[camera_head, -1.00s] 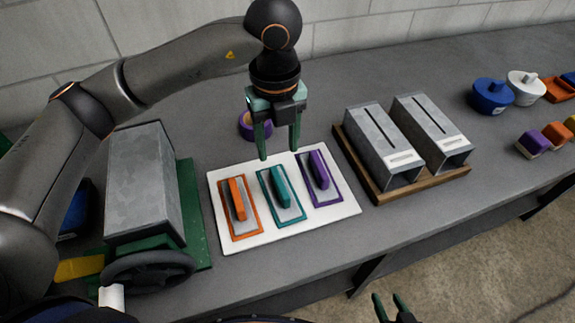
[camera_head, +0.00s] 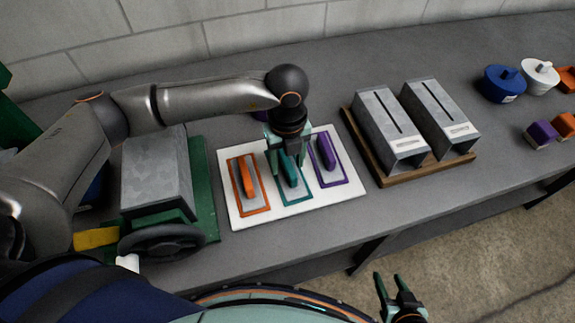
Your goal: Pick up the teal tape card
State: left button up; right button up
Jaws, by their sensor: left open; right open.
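The teal tape card (camera_head: 297,198) lies on the white board (camera_head: 243,217), between an orange card (camera_head: 247,186) and a purple card (camera_head: 327,158). Each card has a raised handle in its own colour. My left gripper (camera_head: 287,172) is low over the teal card, pointing down, with its open fingers around or beside the teal handle. The gripper hides part of the card, and I cannot tell whether the fingers touch the handle. My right gripper (camera_head: 389,286) is open and empty in front of the table's edge, at the bottom of the view.
Two slotted metal boxes (camera_head: 390,132) stand on a wooden base (camera_head: 386,178) to the right. A metal duct piece (camera_head: 157,175) on a green base with a black handwheel (camera_head: 162,242) is at left. Blue and white pots (camera_head: 504,84) stand far right.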

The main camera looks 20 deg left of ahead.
pick_arm(q)
jog(key=shift+f, duration=0.15)
grip_shut()
dwell(0.4)
